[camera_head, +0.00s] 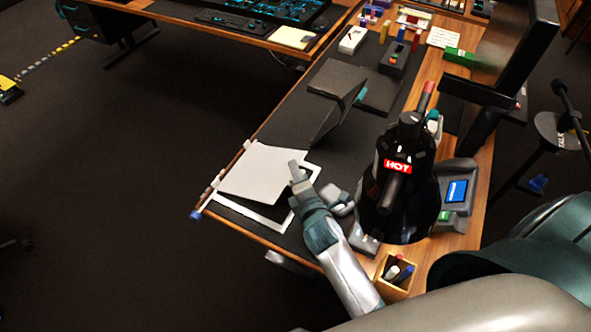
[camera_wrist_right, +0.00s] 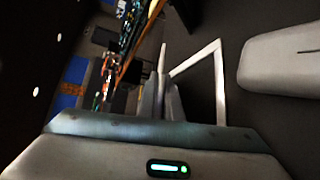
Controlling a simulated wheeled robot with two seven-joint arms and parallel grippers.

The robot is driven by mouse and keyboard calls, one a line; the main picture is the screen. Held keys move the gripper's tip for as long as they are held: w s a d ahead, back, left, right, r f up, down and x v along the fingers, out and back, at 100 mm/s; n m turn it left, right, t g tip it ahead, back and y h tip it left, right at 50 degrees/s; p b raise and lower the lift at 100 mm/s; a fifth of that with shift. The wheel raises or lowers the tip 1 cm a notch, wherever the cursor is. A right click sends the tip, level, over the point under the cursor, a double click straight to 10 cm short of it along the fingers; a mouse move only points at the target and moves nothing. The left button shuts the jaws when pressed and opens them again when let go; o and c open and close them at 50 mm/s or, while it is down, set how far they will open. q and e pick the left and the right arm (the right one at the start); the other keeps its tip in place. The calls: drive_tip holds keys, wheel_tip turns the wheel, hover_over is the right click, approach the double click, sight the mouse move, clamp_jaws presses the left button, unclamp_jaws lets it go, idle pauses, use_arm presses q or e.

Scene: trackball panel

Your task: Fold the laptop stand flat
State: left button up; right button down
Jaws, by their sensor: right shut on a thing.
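The laptop stand shows in the head view as a pale flat plate (camera_head: 262,172) raised at a tilt over a white frame (camera_head: 262,215) on the dark desk mat. My right gripper (camera_head: 297,172) is at the plate's right edge and is shut on it. In the right wrist view the fingers (camera_wrist_right: 163,92) close on a thin pale edge, and the white frame (camera_wrist_right: 220,85) shows beyond as an angled outline. The plate's hinge side is not clear. My left gripper is not in view.
A dark angled panel (camera_head: 338,80) stands farther back on the mat. A wooden pen box (camera_head: 397,272) is at the near edge. The mat between plate and panel is mostly clear.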

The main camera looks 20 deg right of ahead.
idle(0.4)
drive_tip(key=f, duration=0.1)
drive_tip(key=f+b, duration=0.1)
drive_tip(key=shift+s+d+f, duration=0.25)
drive_tip(key=shift+s+f, duration=0.1)
drive_tip(key=shift+s, duration=0.05)
drive_tip(key=shift+f, duration=0.15)
drive_tip(key=shift+s, duration=0.1)
drive_tip(key=c, duration=1.9)
unclamp_jaws()
drive_tip(key=shift+c, duration=0.2)
